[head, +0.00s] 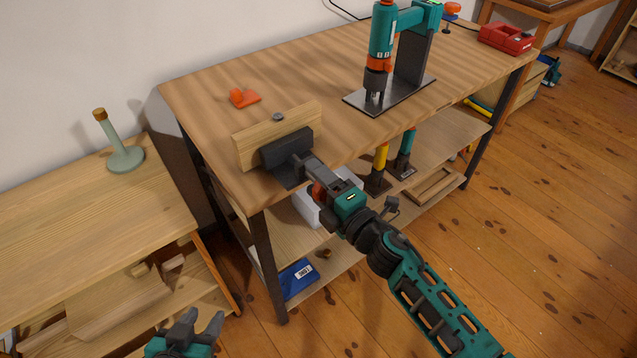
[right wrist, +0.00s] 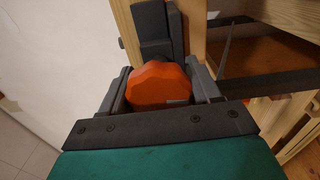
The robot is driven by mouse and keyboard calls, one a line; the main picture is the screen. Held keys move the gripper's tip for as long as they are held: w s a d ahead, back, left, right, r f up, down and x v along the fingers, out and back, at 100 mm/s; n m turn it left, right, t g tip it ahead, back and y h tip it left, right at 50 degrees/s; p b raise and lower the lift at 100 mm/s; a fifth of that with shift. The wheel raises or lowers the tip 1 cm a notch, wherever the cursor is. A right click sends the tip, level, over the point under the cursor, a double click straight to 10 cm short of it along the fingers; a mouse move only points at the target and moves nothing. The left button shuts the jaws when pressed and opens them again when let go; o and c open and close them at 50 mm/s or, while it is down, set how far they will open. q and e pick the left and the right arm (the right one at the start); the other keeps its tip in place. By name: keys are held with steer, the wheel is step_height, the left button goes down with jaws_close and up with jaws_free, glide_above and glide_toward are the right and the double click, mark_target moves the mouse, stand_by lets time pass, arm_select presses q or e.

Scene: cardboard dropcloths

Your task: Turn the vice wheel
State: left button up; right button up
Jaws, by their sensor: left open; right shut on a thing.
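The vice (head: 287,148) is a dark metal block at the near left edge of the workbench, with a wooden jaw board (head: 255,140) behind it. Its orange vice wheel (right wrist: 160,84) sits between the two fingers of my right gripper (right wrist: 161,92) in the right wrist view. In the head view my right gripper (head: 318,183) is shut on the wheel in front of the vice and hides most of it. My left gripper (head: 203,320) is open and empty, low at the bottom of the head view, apart from the bench.
The workbench (head: 215,88) carries an orange object (head: 243,97), a green drill stand (head: 381,45) and a red case (head: 507,38). Below is a shelf with a blue box (head: 298,279). A lower wooden table (head: 85,225) stands left. The floor at right is clear.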

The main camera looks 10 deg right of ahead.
arm_select(q)
steer(key=shift+w+d+r, duration=0.1)
steer(key=shift+w+r, duration=0.1)
steer(key=shift+w, duration=0.05)
arm_select(e)
steer(key=o, duration=1)
steer(key=shift+s, duration=0.1)
arm_select(q)
steer(key=shift+d, duration=0.1)
arm_select(e)
steer(key=v, duration=1.3)
